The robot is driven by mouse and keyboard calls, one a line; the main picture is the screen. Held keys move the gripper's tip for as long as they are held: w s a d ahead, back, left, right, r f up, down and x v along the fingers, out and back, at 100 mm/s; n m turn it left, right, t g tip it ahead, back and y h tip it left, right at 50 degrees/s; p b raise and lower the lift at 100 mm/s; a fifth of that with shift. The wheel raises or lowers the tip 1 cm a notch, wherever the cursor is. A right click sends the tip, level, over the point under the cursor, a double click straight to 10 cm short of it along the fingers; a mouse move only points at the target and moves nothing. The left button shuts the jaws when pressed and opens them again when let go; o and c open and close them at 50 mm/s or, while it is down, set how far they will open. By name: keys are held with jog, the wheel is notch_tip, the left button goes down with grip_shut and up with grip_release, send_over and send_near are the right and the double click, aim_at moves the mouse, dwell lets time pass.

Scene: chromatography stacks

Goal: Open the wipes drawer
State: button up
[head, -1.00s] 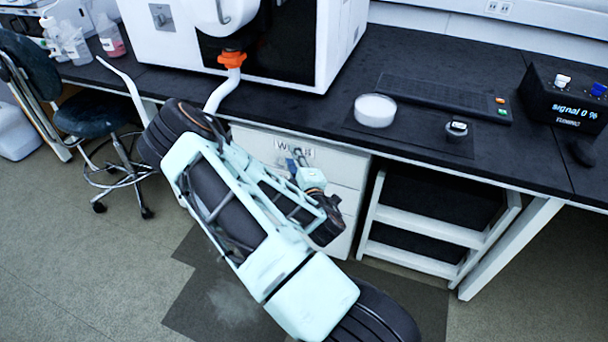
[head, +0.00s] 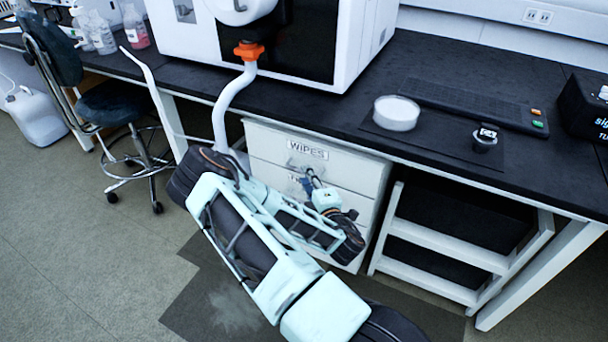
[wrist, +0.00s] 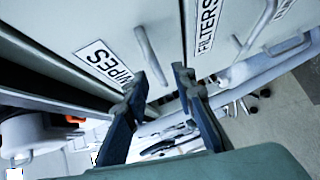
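The wipes drawer (head: 272,147) is the top drawer of the white cabinet under the bench, and its front looks shut. Its WIPES label shows in the head view and in the wrist view (wrist: 104,64). In the wrist view its bar handle (wrist: 151,52) stands out from the front. My gripper (head: 308,180) is in front of the cabinet just below the label. In the wrist view my gripper (wrist: 160,78) is open, with its two fingertips apart and the handle's near end between them. Contact with the handle cannot be told.
A FILTERS drawer (wrist: 208,22) lies directly below. The black bench top (head: 345,105) overhangs the cabinet. A white open shelf (head: 440,245) stands to the right. A stool (head: 110,110) stands at the left. A white bent pipe (head: 222,105) hangs near my arm.

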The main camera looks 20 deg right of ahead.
jog(key=shift+w+d+f, duration=0.1)
jog(key=shift+w, duration=0.7)
jog(key=shift+w+d+f, duration=0.1)
jog(key=shift+w, duration=0.65)
grip_shut()
